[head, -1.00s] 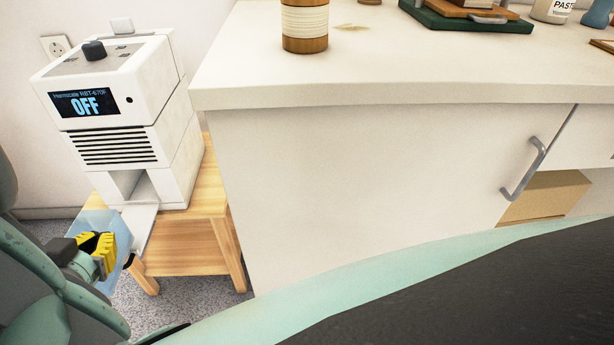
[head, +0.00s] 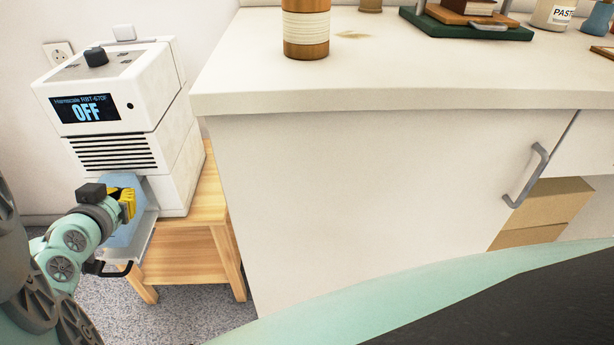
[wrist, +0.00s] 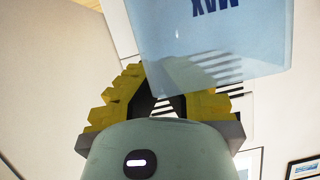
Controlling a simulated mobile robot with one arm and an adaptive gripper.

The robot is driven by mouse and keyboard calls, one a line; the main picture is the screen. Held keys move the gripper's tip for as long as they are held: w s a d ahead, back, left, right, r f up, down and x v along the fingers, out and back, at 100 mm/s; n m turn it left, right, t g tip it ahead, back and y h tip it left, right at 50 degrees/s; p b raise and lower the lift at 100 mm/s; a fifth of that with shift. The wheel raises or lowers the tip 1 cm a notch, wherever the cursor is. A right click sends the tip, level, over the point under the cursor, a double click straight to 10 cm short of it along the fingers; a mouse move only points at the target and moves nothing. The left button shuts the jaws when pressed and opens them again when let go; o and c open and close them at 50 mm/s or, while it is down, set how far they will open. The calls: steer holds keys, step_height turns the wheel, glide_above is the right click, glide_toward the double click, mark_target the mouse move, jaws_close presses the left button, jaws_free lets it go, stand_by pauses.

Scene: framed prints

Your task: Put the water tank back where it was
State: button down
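The water tank (head: 122,234) is a translucent pale-blue box at the lower front of the white machine (head: 105,110), whose display reads OFF. It stands over or on the pale pull-out tray (head: 142,246) at the machine's lower opening, largely outside the housing. My gripper (head: 128,203), with yellow fingers, is shut on the tank and covers part of it. In the wrist view the tank (wrist: 215,45) shows upside-down MAX lettering, and it crosses in front of the finger tips (wrist: 162,102). The exact contact and the inside of the opening are hidden.
The machine stands on a small wooden table (head: 180,245) in the corner. A white cabinet (head: 360,190) with a worktop stands close on the right, holding a wooden jar (head: 306,30) and other items. Carpet lies below.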

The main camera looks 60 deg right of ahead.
mark_target(138, 202)
steer(key=f, duration=0.1)
steer(key=f+b, duration=0.1)
steer(key=f, duration=0.1)
steer(key=shift+w+d+b, duration=0.1)
steer(key=shift+d+b, duration=0.1)
steer(key=shift+b, duration=0.1)
steer(key=shift+f, duration=0.3)
steer(key=c, duration=1.1)
jaws_free()
steer(key=shift+a, duration=0.1)
steer(key=shift+c, duration=0.2)
steer(key=shift+r, duration=0.15)
